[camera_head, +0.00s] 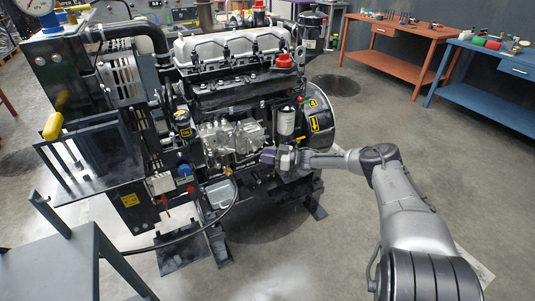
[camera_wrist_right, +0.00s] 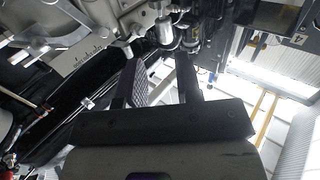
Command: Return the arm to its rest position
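My right arm (camera_head: 405,205) comes in from the lower right of the head view and reaches left to the diesel engine (camera_head: 232,48). Its gripper (camera_head: 268,157) is at the engine's lower front, below and left of the white filter (camera_head: 285,121). I cannot tell whether it touches the engine. In the right wrist view the two dark fingers (camera_wrist_right: 160,68) stand apart with nothing visible between them. Engine parts (camera_wrist_right: 165,30) show beyond the fingertips. My left gripper is not in view.
A grey metal stand (camera_head: 45,265) is at the lower left. An orange workbench (camera_head: 405,40) and a blue workbench (camera_head: 490,85) stand at the back right. The floor right of the engine is clear.

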